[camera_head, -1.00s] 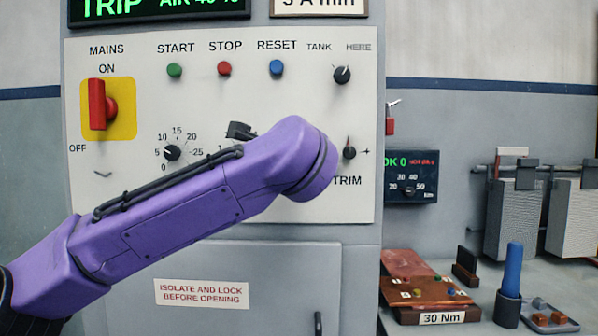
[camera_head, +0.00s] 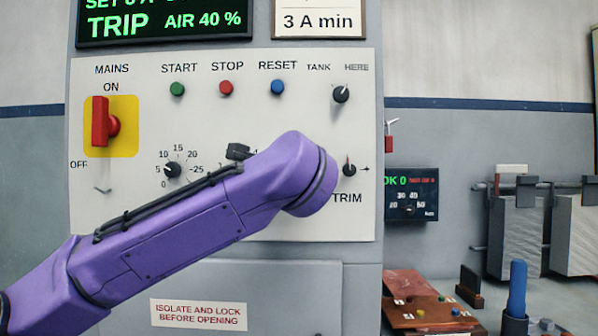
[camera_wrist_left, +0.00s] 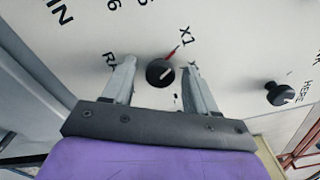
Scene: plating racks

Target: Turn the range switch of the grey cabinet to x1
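The grey cabinet (camera_head: 360,225) fills the middle of the head view with its white control panel (camera_head: 310,120). In the left wrist view a round black knob (camera_wrist_left: 160,73) sits on the panel beside an "X1" mark and a label starting with "R". A white line on the knob and a red mark beside it point up and right, roughly toward X1. My left gripper (camera_wrist_left: 160,80) is open, its fingers on either side of the knob with visible gaps. In the head view my purple left arm hides this knob and the gripper. My right gripper is not in view.
Nearby are the TANK knob (camera_head: 341,94), the TRIM knob (camera_head: 348,170), a dial (camera_head: 172,170), another black switch (camera_head: 238,152) partly behind my arm, and the red MAINS switch (camera_head: 104,122).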

